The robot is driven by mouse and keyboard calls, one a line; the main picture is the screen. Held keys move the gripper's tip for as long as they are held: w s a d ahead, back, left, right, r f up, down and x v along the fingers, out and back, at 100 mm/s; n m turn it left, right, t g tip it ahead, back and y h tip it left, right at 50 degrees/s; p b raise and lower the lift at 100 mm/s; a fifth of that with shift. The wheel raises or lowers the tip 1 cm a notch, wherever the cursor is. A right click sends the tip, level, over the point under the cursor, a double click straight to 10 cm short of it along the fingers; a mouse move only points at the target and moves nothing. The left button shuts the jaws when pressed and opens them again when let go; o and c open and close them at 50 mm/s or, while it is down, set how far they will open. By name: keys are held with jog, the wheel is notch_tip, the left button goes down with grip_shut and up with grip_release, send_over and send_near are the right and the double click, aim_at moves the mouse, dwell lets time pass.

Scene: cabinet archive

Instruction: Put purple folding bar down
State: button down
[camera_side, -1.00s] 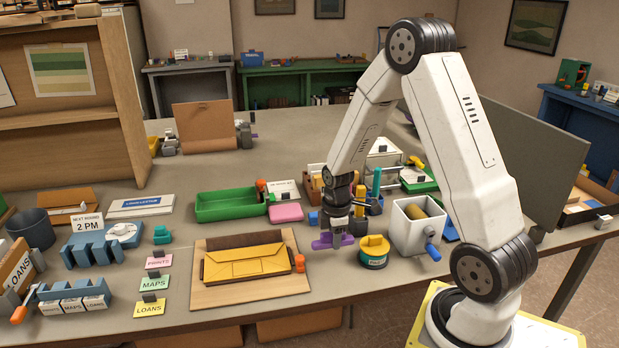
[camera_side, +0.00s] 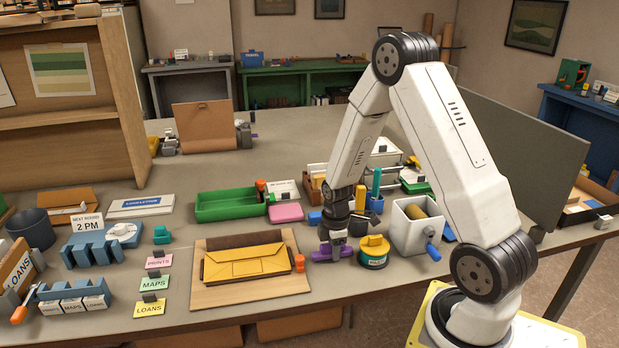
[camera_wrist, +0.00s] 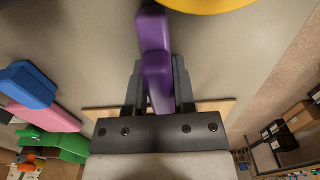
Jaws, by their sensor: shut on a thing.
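The purple folding bar (camera_side: 333,253) is between the fingers of my gripper (camera_side: 337,246), low over the table or touching it; I cannot tell which. It lies between the yellow envelope board and the round teal and yellow tin (camera_side: 374,251). In the wrist view the purple bar (camera_wrist: 156,62) runs lengthwise between the dark fingers of my gripper (camera_wrist: 156,88), which is shut on it. Its lower part is partly hidden by the gripper body.
A wooden board (camera_side: 223,296) with a yellow envelope (camera_side: 247,262) lies to the left. A white box with a blue crank (camera_side: 433,252) stands to the right. A pink block (camera_side: 286,212) and a green tray (camera_side: 216,213) lie behind. The table's front edge is close.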

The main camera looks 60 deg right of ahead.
jog(key=shift+f, duration=0.1)
jog(key=shift+c, duration=2.2)
grip_release()
notch_tip(320, 180, up, 12)
jog(key=s+a+m+t, duration=0.2)
jog(key=s+a+m, duration=0.2)
jog(key=a+m, duration=0.5)
jog(key=shift+s+a+r+t, duration=0.3)
jog(key=shift+s+a, duration=0.1)
jog(key=shift+a, duration=3.55)
